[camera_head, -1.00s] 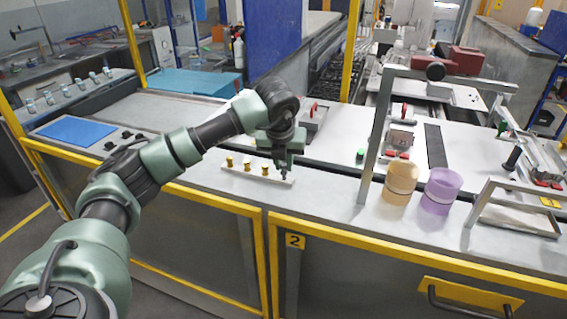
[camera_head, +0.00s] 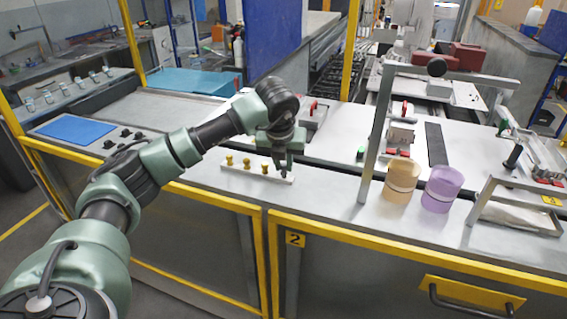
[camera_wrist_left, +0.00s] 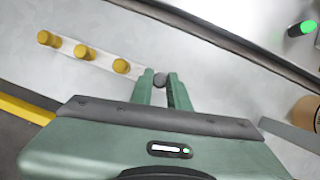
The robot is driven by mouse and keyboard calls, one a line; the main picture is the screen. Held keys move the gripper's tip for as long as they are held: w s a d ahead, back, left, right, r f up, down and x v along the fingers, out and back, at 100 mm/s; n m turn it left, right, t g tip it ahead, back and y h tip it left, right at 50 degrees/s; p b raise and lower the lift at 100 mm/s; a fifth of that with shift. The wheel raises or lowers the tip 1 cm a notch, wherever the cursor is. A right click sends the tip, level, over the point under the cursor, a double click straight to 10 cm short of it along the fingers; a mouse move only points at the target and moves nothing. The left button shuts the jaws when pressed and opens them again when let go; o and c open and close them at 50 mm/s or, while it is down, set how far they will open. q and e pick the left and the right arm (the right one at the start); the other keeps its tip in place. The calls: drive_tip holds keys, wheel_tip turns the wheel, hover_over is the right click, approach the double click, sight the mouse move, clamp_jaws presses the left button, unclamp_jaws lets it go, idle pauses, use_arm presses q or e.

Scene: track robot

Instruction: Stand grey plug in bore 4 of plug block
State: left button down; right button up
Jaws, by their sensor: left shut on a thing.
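The plug block (camera_head: 256,174) is a pale narrow bar on the front bench. Three yellow plugs stand in a row in it: the left (camera_head: 229,160), middle (camera_head: 246,163) and right (camera_head: 265,168) ones. My left gripper (camera_head: 284,170) points down over the block's right end. It is shut on the grey plug (camera_wrist_left: 160,80), whose dark round top shows between the fingertips in the left wrist view. The row of yellow plugs (camera_wrist_left: 83,52) leads towards it there. The fingers hide the bore, and I cannot tell how deep the grey plug sits. My right gripper is not in view.
A metal frame post (camera_head: 375,150), an orange cup (camera_head: 401,182) and a purple cup (camera_head: 441,189) stand to the right of the block. A blue mat (camera_head: 76,131) and small dark parts lie to the left. The bench just behind the block is clear.

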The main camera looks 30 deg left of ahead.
use_arm(q)
drive_tip(key=shift+f+b, duration=0.4)
drive_tip(key=shift+f, duration=0.05)
idle(0.3)
drive_tip(key=c, duration=1.3)
unclamp_jaws()
drive_tip(key=shift+r, duration=0.1)
drive_tip(key=b+v, duration=0.1)
drive_tip(key=v, duration=0.6)
drive_tip(key=shift+s+d+r+b, duration=0.1)
drive_tip(key=shift+s+r+b, duration=0.05)
drive_tip(key=shift+r+b, duration=0.2)
